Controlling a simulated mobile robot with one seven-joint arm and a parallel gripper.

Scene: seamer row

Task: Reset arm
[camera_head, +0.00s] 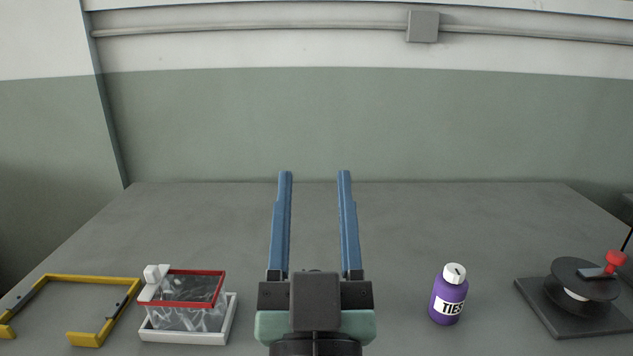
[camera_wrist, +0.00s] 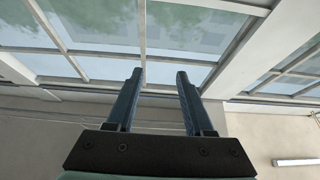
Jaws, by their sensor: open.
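My gripper (camera_head: 315,175) is in the middle of the head view, above the grey table (camera_head: 400,220). Its two long blue fingers are apart, with nothing between them. In the wrist view, my gripper (camera_wrist: 160,75) also shows its fingers spread and empty. Behind them there are windows (camera_wrist: 100,30) and a pale wall. No object touches the fingers. My arm and wrist hide the middle front of the table in the head view.
At the left lie a yellow frame (camera_head: 90,278) and a white tray (camera_head: 185,336) holding a clear bag with a red rim (camera_head: 195,272). At the right stand a purple bottle labelled TIES (camera_head: 449,296) and a black spool device (camera_head: 585,285). The table's back is clear.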

